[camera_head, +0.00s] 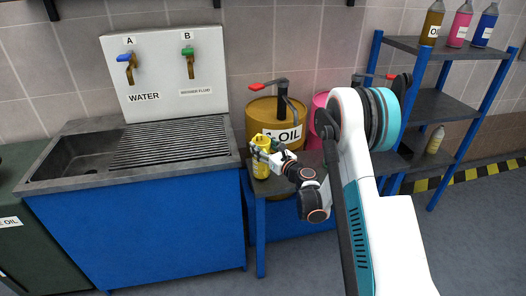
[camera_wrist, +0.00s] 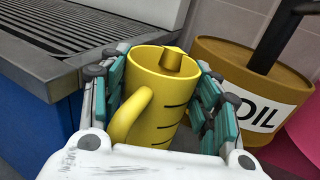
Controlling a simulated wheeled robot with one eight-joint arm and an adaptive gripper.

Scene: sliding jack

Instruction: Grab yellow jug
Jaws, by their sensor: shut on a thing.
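The yellow jug (camera_wrist: 158,85) stands upright between the two fingers of my gripper (camera_wrist: 160,100) in the wrist view. Its open top, its handle on the near left side and dark level marks on its wall show. The teal finger pads press on both sides of the jug. In the head view the jug (camera_head: 261,160) is small, at the small blue-framed stand beside the sink, with my gripper (camera_head: 267,152) around its upper part from the right. Whether its base rests on the stand is unclear in the wrist view.
The sink counter (camera_head: 130,155) with its ribbed drainboard lies left of the jug. A brown oil drum (camera_head: 262,112) with a pump stands right behind it, and a pink drum (camera_head: 320,101) is farther right. A blue-framed shelf (camera_head: 440,105) with bottles stands at the right.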

